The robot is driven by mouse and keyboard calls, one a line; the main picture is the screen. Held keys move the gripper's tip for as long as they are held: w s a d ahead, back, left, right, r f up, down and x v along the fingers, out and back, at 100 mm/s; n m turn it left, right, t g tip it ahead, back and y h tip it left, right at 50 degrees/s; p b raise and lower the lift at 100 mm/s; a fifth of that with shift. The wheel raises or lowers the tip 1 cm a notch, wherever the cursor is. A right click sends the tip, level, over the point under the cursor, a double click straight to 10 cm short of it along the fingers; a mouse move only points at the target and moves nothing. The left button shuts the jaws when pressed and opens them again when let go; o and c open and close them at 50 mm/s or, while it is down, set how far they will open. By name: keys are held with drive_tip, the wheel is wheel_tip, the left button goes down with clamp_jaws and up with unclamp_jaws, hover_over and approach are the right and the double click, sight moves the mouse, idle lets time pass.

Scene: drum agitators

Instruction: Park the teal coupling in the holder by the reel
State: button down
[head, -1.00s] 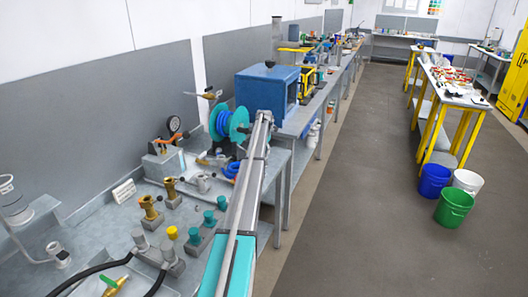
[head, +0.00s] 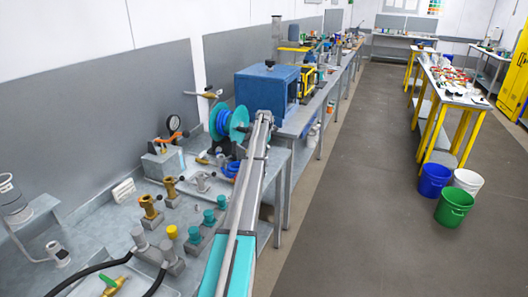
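Three teal couplings stand in a row on grey blocks on the near bench: a far one (head: 222,202), a middle one (head: 209,217) and a near one (head: 194,235). I cannot tell which is the task's coupling. The teal reel (head: 239,124), wound with blue hose, stands farther back beside the blue box. My arm crosses the bench's right side and hides part of the area in front of the reel. I cannot make out an empty holder by the reel.
Brass fittings (head: 150,209), a yellow cap (head: 172,232), grey posts with black hoses and a pressure gauge (head: 174,123) crowd the bench (head: 105,225). A blue box (head: 266,88) stands behind the reel. The floor to the right is clear up to several buckets.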

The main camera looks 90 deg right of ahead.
unclamp_jaws()
idle(0.4)
drive_tip(key=shift+c, duration=0.4)
wheel_tip(320, 180, up, 10)
drive_tip(key=p, duration=1)
idle(0.4)
